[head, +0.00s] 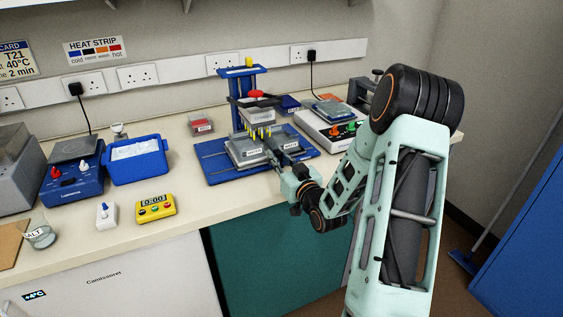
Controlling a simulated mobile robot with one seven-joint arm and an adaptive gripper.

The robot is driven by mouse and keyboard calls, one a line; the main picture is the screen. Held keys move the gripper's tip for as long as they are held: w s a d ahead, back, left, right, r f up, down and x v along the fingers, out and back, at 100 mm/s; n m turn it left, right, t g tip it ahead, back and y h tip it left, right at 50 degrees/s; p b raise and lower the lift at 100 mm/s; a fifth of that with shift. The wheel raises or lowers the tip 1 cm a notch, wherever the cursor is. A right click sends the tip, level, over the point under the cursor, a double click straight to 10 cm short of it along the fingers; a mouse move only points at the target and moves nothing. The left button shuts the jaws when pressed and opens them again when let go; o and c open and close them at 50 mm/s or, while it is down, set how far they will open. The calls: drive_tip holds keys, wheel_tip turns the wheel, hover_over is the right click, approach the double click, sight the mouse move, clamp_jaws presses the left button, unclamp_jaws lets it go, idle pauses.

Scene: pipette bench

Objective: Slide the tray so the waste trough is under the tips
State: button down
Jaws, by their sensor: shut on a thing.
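The grey tray (237,161) sits on the blue base (218,174) of the pipetting stand (237,117). Pale labelled vessels stand on the tray, but they are too small to tell which one is the waste trough. My gripper (272,158) reaches in from the right and is shut at the tray's front right side. Its fingers are small here and partly hide that side.
A blue tub (138,166), a yellow timer (155,209) and a blue device (73,181) stand to the left. A white device with coloured knobs (325,132) stands right of the stand. A small red-based box (201,125) is behind.

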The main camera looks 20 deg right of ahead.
drive_tip(key=a+b, duration=0.1)
drive_tip(key=a, duration=0.3)
drive_tip(key=a+b, duration=0.2)
drive_tip(key=a, duration=0.2)
drive_tip(key=shift+s+f, duration=0.15)
drive_tip(key=shift+a, duration=0.4)
drive_tip(key=c, duration=1.8)
unclamp_jaws()
drive_tip(key=shift+a, duration=0.1)
drive_tip(key=shift+c, duration=0.2)
drive_tip(key=shift+s, duration=0.1)
drive_tip(key=shift+s, duration=0.3)
drive_tip(key=s, duration=0.6)
drive_tip(key=shift+s+d, duration=0.2)
drive_tip(key=shift+s, duration=0.2)
drive_tip(key=shift+r, duration=0.2)
